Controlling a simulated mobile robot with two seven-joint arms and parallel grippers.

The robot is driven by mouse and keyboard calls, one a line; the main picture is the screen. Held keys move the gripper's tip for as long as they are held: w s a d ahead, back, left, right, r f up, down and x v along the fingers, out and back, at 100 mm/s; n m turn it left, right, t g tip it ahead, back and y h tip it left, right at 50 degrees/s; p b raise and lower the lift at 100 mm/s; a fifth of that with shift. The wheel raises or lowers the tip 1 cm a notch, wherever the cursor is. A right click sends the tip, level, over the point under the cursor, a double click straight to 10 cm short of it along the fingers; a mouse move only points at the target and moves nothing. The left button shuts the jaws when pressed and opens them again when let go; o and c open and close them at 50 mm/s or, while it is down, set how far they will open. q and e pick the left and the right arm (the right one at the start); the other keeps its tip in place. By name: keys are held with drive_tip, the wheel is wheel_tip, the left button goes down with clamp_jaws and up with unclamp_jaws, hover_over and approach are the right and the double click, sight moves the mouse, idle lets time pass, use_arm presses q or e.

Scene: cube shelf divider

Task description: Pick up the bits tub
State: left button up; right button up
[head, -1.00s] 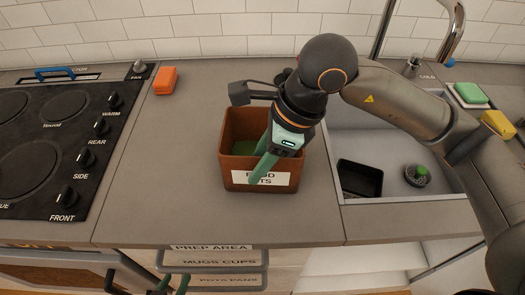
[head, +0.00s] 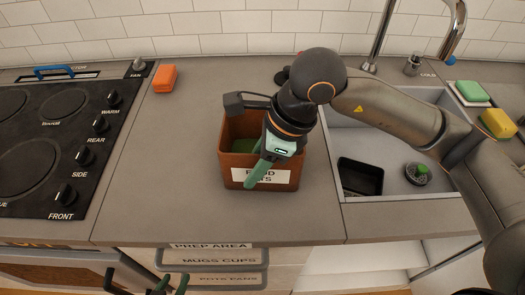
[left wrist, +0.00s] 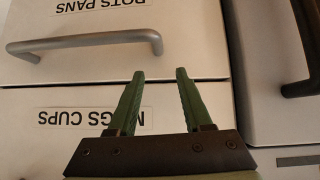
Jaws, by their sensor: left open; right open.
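The bits tub (head: 236,131) is a brown open box on the grey counter between the stove and the sink. Its front carries a white label, partly covered by my right gripper, and something green lies inside. My right gripper (head: 251,184) reaches over the tub from the right, with its green fingers in front of the label at the tub's front wall; whether they touch it I cannot tell. My left gripper (head: 168,287) is low at the bottom edge, in front of the drawers. In the left wrist view, the left gripper (left wrist: 157,78) is open and empty.
An orange sponge (head: 165,78) lies at the back of the counter. The stove (head: 60,140) is on the left. The sink (head: 400,130) holds a black container (head: 360,178) and a round scrubber (head: 417,174). Drawers with handles (left wrist: 90,40) face my left gripper. The counter left of the tub is clear.

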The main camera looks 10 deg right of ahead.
drive_tip(key=shift+f, duration=0.1)
idle(0.5)
clamp_jaws()
idle(1.2)
